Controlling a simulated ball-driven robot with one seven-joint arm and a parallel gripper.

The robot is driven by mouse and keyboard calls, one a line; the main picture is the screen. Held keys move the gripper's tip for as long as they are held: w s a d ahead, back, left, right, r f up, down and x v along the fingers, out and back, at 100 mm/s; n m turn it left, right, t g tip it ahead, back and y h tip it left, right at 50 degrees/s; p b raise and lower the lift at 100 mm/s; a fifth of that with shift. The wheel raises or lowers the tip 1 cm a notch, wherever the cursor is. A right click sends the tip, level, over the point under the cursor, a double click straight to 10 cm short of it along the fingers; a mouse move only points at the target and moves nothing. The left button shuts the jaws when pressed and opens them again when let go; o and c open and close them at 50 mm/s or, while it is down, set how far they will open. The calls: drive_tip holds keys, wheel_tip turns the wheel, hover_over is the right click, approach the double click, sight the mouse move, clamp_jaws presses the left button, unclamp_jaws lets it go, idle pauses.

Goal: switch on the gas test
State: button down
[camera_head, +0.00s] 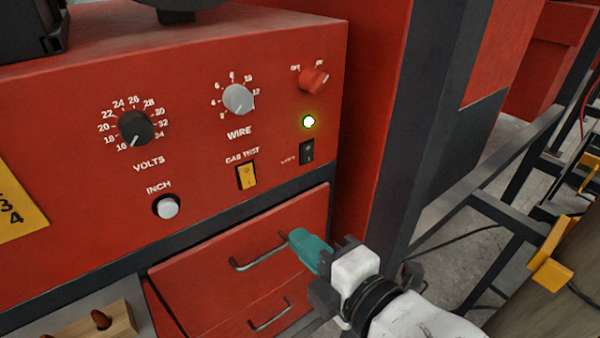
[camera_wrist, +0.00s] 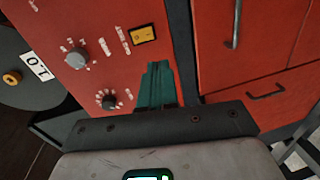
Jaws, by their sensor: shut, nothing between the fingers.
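The gas test switch (camera_head: 246,175) is a yellow rocker on the red welder panel, under the "GAS TEST" label, in the head view. It also shows in the wrist view as a yellow rocker (camera_wrist: 143,34) above the fingertips. Its on or off position cannot be told for sure. My gripper (camera_head: 298,240) has teal fingers, shut and empty. In the head view it is right of and below the switch, in front of the drawers. In the wrist view the shut fingers (camera_wrist: 158,68) point toward the panel, apart from the switch.
Nearby on the panel are a black rocker (camera_head: 307,152), a lit green-yellow lamp (camera_head: 308,122), a red knob (camera_head: 314,79), the wire knob (camera_head: 238,99), the volts knob (camera_head: 134,128) and a white inch button (camera_head: 166,207). A drawer handle (camera_head: 258,257) protrudes below. A dark post (camera_head: 424,130) stands right.

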drive_tip(key=shift+w+d+r+n, duration=0.15)
drive_tip(key=shift+r+n, duration=0.15)
drive_tip(key=shift+r, duration=0.45)
drive_tip(key=shift+w+f+b, duration=0.15)
drive_tip(key=shift+f+b, duration=0.05)
drive_tip(key=shift+b, duration=0.4)
drive_tip(key=b+x, duration=0.1)
drive_tip(key=b, duration=0.5)
drive_tip(key=shift+w+f, duration=0.1)
drive_tip(key=shift+w, duration=0.15)
drive_tip(key=shift+w+a+b, duration=0.1)
drive_tip(key=shift+a+b, duration=0.15)
drive_tip(key=shift+b, duration=0.2)
drive_tip(key=b, duration=0.4)
drive_tip(key=shift+w+a+b, duration=0.1)
drive_tip(key=shift+a+b, duration=0.1)
drive_tip(key=shift+b, duration=0.2)
drive_tip(key=p, duration=0.2)
approach(249, 184)
drive_tip(key=x, duration=0.5)
drive_tip(key=shift+w, duration=0.15)
drive_tip(key=shift+x, duration=0.8)
